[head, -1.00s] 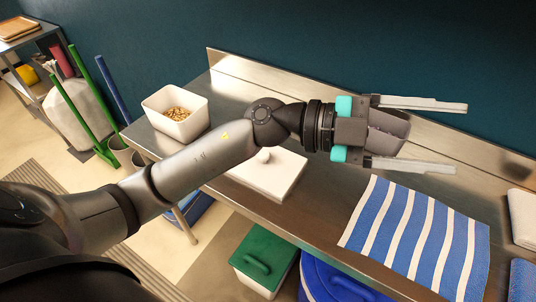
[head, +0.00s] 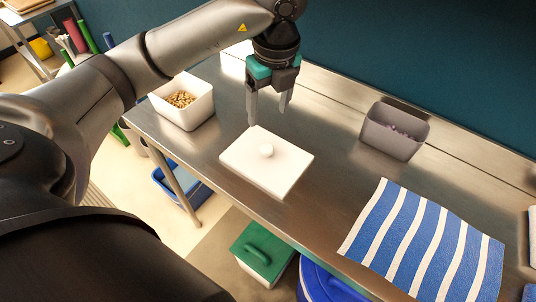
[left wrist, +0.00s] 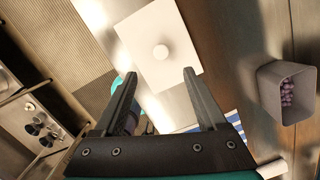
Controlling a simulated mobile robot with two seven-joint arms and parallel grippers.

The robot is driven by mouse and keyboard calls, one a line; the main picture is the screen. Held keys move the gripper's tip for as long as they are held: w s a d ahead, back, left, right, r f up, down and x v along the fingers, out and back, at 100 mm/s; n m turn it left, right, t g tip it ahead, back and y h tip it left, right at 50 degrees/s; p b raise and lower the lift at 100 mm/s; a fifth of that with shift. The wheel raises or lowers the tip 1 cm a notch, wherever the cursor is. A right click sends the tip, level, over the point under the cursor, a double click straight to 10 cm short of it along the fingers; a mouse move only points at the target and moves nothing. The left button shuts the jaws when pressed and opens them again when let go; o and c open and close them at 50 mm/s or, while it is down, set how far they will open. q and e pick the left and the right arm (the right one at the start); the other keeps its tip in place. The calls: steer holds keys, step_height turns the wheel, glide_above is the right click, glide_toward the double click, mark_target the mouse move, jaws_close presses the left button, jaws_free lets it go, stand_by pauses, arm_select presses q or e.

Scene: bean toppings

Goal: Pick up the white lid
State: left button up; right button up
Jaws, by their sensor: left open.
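The white lid (head: 252,166) is a flat square with a round knob (head: 266,150) on top. It lies on the metal table near its front edge. My left gripper (head: 267,112) points down with its fingers apart and empty, above and just behind the lid. In the left wrist view the lid (left wrist: 180,62) shows beyond the open fingertips (left wrist: 160,75), with its knob between and ahead of them. My right gripper is not in view.
A white container of beans (head: 198,112) stands left of the lid. A grey container of purple beans (head: 385,145) stands to the right. A blue-striped cloth (head: 420,245) lies at the front right. Bare metal table (head: 335,150) lies between.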

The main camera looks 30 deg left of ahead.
arm_select(q)
steer(key=b, duration=0.2)
glide_above(267, 147)
steer(key=f, duration=0.8)
steer(key=shift+s+d, duration=0.1)
steer(key=shift+s, duration=0.2)
steer(key=shift+w+f, duration=0.15)
steer(key=shift+f, duration=1.3)
steer(key=shift+w+f, duration=0.1)
steer(key=shift+f, duration=1.35)
jaws_close()
